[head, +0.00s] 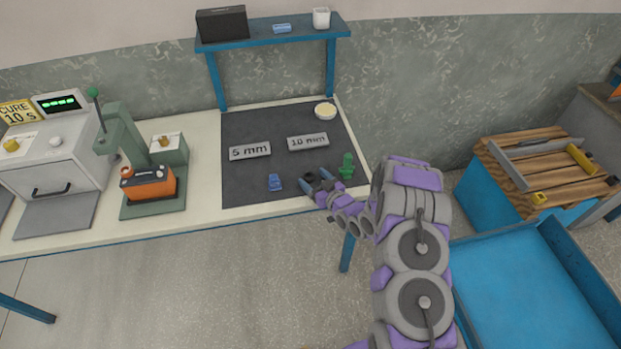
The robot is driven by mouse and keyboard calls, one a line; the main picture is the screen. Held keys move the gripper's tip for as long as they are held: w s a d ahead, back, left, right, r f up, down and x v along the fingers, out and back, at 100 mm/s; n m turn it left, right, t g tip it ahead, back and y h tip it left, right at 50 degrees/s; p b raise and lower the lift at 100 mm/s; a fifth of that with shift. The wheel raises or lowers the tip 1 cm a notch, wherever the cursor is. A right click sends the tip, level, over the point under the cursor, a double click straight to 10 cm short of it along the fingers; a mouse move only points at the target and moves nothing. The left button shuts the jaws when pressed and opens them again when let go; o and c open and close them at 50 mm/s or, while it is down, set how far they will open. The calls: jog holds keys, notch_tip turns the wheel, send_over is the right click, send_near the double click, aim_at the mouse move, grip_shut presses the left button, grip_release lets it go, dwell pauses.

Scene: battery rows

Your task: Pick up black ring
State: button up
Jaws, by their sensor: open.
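My gripper (316,180) is at the end of my purple and grey arm, low over the front right part of the dark mat (240,190). Its two blue-tipped fingers are spread apart. A small black thing (311,177), which looks like the black ring, shows between the fingertips. It is partly hidden, and I cannot tell whether the fingers touch it. A small blue piece (275,182) lies on the mat to the left of my gripper, and a green piece (347,166) stands to its right.
Two grey blocks, marked 5 mm (250,151) and 10 mm (308,142), lie behind the gripper. A pale bowl (325,111) sits at the mat's back. A green press (140,165) and a curing oven (50,165) stand left. A blue shelf (275,33) is above.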

jog(key=shift+a, duration=0.5)
jog(key=c, duration=0.4)
jog(key=shift+d, duration=0.2)
jog(key=c, duration=0.7)
